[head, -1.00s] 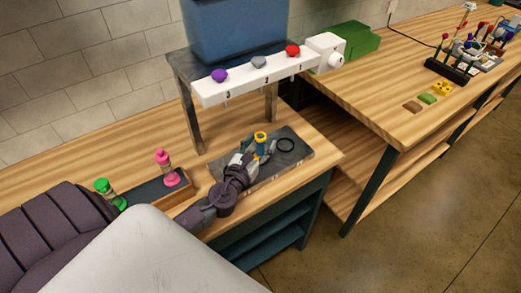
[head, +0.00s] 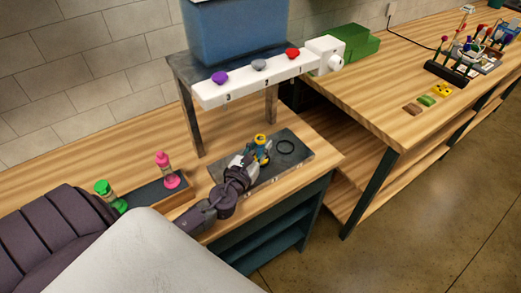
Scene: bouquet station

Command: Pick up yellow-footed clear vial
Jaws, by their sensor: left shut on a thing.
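The yellow-footed clear vial (head: 261,139) stands about upright over the dark grey tray (head: 294,162) on the near bench. Its yellow top shows above my gripper, and its lower part is mostly hidden. My left gripper (head: 255,157) reaches in from the left, low over the tray, and is shut on the vial. I cannot tell whether the vial's foot touches the tray. My right gripper is not in view.
A pink vial (head: 167,172) and a green vial (head: 105,191) stand in a dark wooden-sided rack (head: 148,194) at left. A black ring (head: 285,147) lies on the tray. A stand with a white knobbed bar (head: 260,79) and blue tank (head: 235,30) rises behind.

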